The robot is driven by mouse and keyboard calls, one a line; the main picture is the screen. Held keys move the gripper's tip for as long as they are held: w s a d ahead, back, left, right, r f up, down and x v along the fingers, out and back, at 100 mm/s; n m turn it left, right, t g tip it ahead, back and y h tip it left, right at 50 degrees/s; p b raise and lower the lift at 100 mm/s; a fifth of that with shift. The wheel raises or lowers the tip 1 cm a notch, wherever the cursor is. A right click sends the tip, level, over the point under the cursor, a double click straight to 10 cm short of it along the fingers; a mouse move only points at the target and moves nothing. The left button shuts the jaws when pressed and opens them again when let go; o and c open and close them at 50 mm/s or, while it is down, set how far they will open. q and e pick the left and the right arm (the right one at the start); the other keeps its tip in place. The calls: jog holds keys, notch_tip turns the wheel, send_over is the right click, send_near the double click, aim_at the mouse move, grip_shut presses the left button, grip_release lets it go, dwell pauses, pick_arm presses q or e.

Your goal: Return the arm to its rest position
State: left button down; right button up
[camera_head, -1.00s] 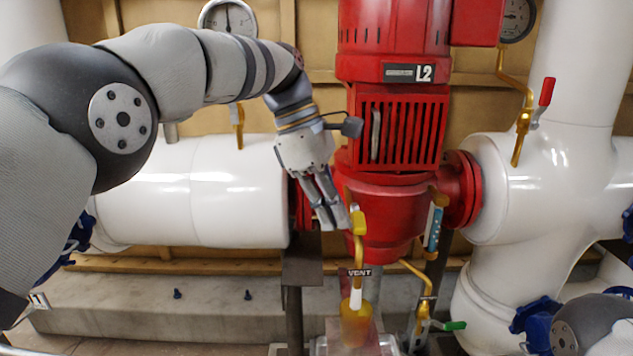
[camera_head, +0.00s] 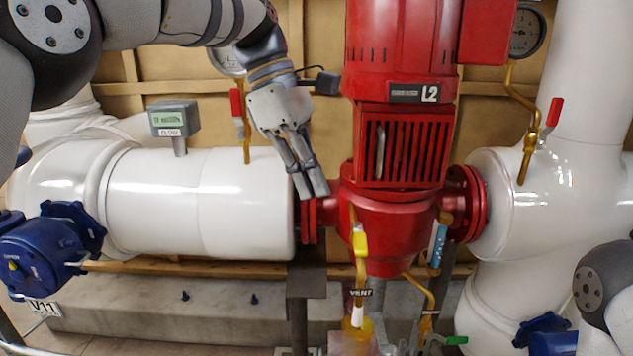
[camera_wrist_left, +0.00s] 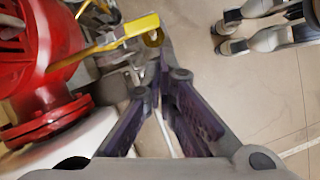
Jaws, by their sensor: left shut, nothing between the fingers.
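My left arm comes in from the upper left in the head view. Its gripper (camera_head: 314,192) points down, in front of the white pipe's right end and just left of the red pump (camera_head: 385,215). The fingers are together with nothing between them. In the left wrist view the fingers (camera_wrist_left: 160,75) converge near the yellow vent handle (camera_wrist_left: 128,30); I cannot tell any contact there. In the head view that yellow handle (camera_head: 360,243) is below and right of the fingertips, apart from them. Part of my right arm shows at the lower right; its gripper is out of view in the head view.
A white pipe (camera_head: 150,200) with a flow meter (camera_head: 174,120) runs left of the pump. A blue valve (camera_head: 45,250) is at the far left. Red-handled valves (camera_head: 237,105) and a gauge (camera_head: 526,33) are behind. A concrete ledge (camera_head: 130,305) lies below.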

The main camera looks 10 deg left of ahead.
pick_arm(q)
notch_tip(320, 180, down, 16)
jog(key=a+r+m, duration=0.1)
jog(key=a+m, duration=0.1)
jog(key=s+a+f+m+y, duration=0.1)
jog(key=s+a+f, duration=0.1)
jog(key=s+f, duration=0.35)
jog(key=s+a+f+m+y, duration=0.1)
jog(key=s+a+f+m, duration=0.1)
jog(key=f, duration=0.7)
jog(key=s+a+f+m+y, duration=0.1)
jog(key=s+a+f, duration=0.2)
jog(key=f, duration=0.4)
jog(key=s+a+f+m, duration=0.2)
jog(key=s+f, duration=0.2)
jog(key=s, duration=0.3)
jog(key=s+a+f+m, duration=0.2)
jog(key=s+f, duration=0.1)
jog(key=s, duration=0.4)
jog(key=s+a+m+y, duration=0.1)
jog(key=s+m, duration=0.4)
jog(key=s, duration=0.9)
jog(key=shift+s+a+r, duration=0.15)
jog(key=shift+a+r, duration=0.25)
jog(key=shift+r, duration=0.05)
